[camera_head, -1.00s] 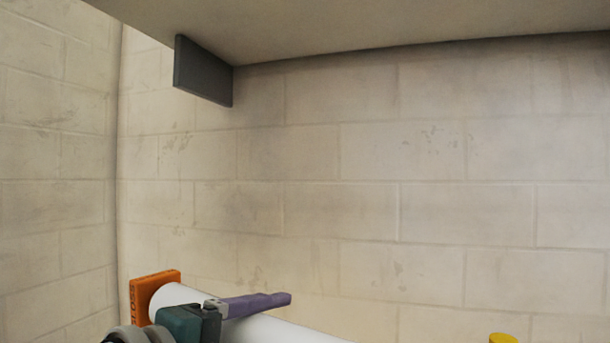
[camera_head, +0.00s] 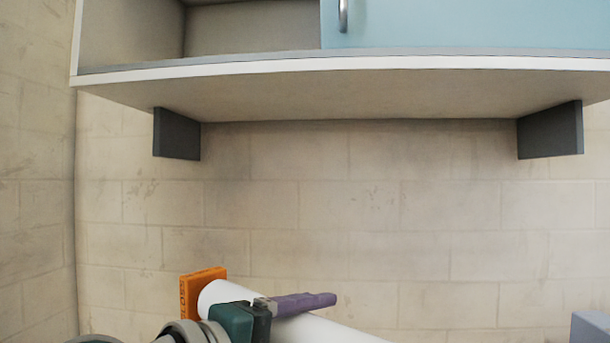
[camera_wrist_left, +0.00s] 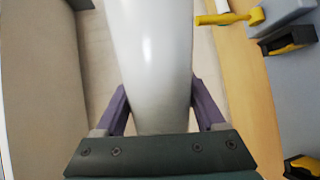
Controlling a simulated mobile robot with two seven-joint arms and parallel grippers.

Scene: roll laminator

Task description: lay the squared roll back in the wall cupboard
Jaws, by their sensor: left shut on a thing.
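My left gripper (camera_head: 300,304) is shut on a white roll (camera_head: 312,331) at the bottom of the head view. An orange square end piece with dark lettering (camera_head: 203,288) sits on the roll's left end; its other end is out of view. In the left wrist view the purple fingers of my left gripper (camera_wrist_left: 160,100) stand either side of the white roll (camera_wrist_left: 155,60). The wall cupboard (camera_head: 330,66) is above the roll in the head view. Its left part is uncovered and looks empty where visible; a blue door (camera_head: 460,25) covers the right. My right gripper is not in view.
Two dark brackets (camera_head: 177,134) and (camera_head: 550,130) are under the cupboard. Bare block wall lies between the cupboard and roll. In the left wrist view a wooden strip (camera_wrist_left: 245,75) and a grey surface with yellow-and-black parts (camera_wrist_left: 290,45) are at the right.

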